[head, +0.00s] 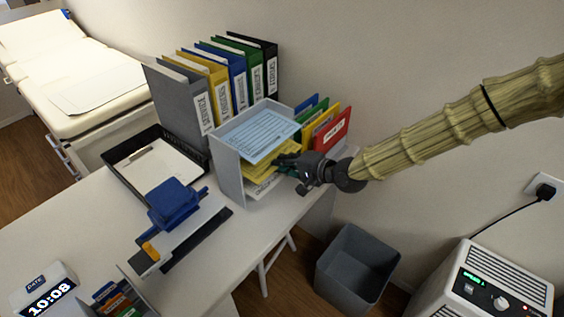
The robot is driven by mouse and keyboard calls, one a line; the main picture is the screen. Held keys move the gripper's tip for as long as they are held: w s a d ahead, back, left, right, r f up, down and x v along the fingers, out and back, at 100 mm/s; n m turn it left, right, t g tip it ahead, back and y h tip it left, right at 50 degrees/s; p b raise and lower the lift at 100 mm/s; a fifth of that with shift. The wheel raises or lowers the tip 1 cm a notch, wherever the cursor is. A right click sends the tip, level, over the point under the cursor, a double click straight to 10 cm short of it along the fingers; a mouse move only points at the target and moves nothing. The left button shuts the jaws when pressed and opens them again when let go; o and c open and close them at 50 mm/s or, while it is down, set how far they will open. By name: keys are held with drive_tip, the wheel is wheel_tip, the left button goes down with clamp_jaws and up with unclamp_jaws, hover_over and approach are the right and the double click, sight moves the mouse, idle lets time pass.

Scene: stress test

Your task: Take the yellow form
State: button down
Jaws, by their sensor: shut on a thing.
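The yellow form (262,172) lies on the middle level of a grey letter tray (229,168) on the desk. A light blue form (258,137) lies on the level above it, and white paper shows below it. My gripper (285,163) reaches in at the tray's open right side and is shut on the yellow form's near edge. The fingertips are dark and small, and partly hidden among the sheets. The rest of the yellow form is hidden under the upper level.
Several binders (222,85) stand behind the tray, and coloured folders (330,130) stand close to its right. A black tray with a clipboard (155,165) and a blue hole punch (173,203) are to the left. A grey bin (357,268) stands on the floor.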

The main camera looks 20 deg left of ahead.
drive_tip(key=s+d+r+p, duration=0.2)
drive_tip(key=s+d+p, duration=0.2)
drive_tip(key=d, duration=1)
drive_tip(key=shift+s+d, duration=0.3)
drive_tip(key=shift+s, duration=0.35)
idle(0.5)
drive_tip(key=shift+r, duration=0.1)
